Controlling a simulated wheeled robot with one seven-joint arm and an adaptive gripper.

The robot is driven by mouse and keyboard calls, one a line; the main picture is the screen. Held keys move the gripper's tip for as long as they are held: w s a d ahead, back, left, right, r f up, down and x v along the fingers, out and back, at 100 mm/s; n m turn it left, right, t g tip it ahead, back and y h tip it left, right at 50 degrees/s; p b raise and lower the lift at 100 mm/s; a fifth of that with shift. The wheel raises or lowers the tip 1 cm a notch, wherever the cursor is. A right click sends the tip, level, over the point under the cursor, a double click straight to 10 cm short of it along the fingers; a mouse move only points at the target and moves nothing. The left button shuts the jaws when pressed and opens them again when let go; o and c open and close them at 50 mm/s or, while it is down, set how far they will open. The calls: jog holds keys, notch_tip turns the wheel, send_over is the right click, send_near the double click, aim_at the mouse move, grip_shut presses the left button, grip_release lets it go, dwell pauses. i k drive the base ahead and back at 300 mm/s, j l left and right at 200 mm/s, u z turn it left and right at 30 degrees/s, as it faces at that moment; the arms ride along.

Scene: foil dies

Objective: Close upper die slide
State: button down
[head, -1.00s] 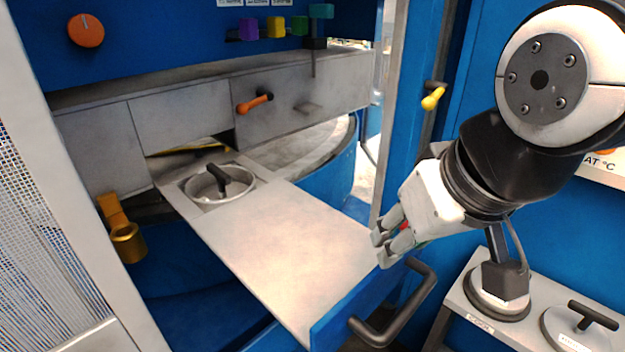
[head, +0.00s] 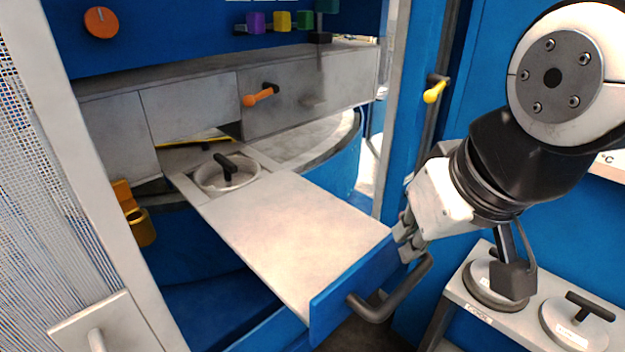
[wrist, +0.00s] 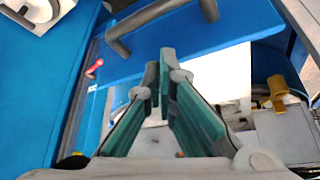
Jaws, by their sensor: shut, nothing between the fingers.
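The upper die slide (head: 290,225) is a flat metal tray drawn out from the blue press towards me. A round die with a black T-handle (head: 226,172) sits in its far end. Its blue front panel (head: 345,295) carries a dark bar handle (head: 395,292); the handle also shows at the top of the wrist view (wrist: 165,15). My gripper (head: 408,252) is shut and empty, at the right end of the front panel and just above the handle. I cannot tell whether it touches the panel. Its fingers (wrist: 163,85) come together in the wrist view.
An orange lever (head: 262,95) is on the grey housing above the slide. A yellow lever (head: 435,90) is on the blue post. A brass-coloured cup (head: 140,228) hangs at left. A shelf at right holds two handled dies (head: 578,322). A mesh guard (head: 40,180) stands at far left.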

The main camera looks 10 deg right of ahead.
aim_at(320, 254)
jog(key=k+j, duration=0.2)
jog(key=k, duration=0.2)
jog(key=k+j+z, duration=0.15)
jog(key=k, duration=0.25)
jog(key=k+j, duration=0.25)
jog(key=k, duration=0.15)
jog(key=z, duration=0.05)
